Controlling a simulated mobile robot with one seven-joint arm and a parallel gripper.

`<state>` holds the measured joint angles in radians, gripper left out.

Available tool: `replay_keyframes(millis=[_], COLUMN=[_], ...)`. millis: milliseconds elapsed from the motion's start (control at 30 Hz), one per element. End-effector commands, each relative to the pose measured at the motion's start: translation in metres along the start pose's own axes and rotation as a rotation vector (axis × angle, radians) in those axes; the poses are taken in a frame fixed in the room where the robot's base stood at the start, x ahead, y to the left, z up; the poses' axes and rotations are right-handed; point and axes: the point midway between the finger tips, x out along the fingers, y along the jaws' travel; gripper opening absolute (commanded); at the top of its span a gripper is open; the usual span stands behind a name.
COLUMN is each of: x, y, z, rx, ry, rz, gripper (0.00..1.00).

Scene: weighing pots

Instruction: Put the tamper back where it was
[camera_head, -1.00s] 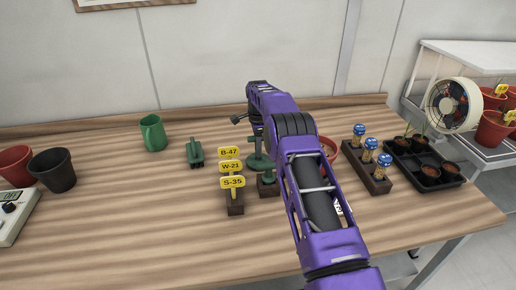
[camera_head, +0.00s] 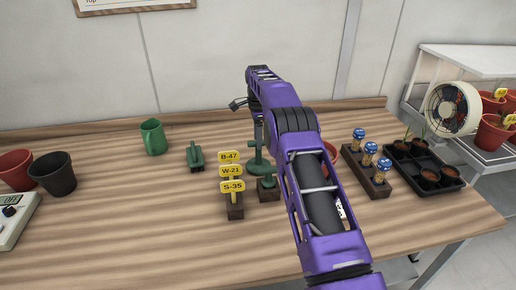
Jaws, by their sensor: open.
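A dark green piece with a round foot and an upright stem (camera_head: 258,165) stands on the table behind the labels, and looks like the tamper. My arm passes close beside it and may hide part of it. Just in front is a small dark green block-like piece (camera_head: 268,191), partly behind my arm; I cannot tell whether the two touch. My gripper (camera_head: 237,104) is above and left of the stem, pointing left, open, with nothing visible in it.
Yellow labels B-47, W-21 and S-35 (camera_head: 232,187) stand in a dark block. Further left are a green holder-like piece (camera_head: 195,156), a green mug (camera_head: 153,136), pots (camera_head: 54,171) and a scale (camera_head: 14,215). Right are blue-capped vials (camera_head: 370,155) and a black tray (camera_head: 427,165).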

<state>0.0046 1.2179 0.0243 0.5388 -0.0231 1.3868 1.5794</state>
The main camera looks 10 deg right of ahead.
Motion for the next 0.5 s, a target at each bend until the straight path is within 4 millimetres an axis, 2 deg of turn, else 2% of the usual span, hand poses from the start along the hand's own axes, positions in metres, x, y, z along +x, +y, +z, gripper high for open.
replay_keyframes(millis=[33,200,333,500], x=[-0.014,-0.042,-0.052,-0.055], y=[-0.001,-0.001,0.000,0.000], z=[0.000,0.000,0.000,0.000], rx=[0.000,0.000,0.000,-0.001], ry=[0.000,0.000,0.001,0.001], rz=[-0.003,-0.002,0.000,0.001], gripper=[0.59,0.59,0.59,0.59])
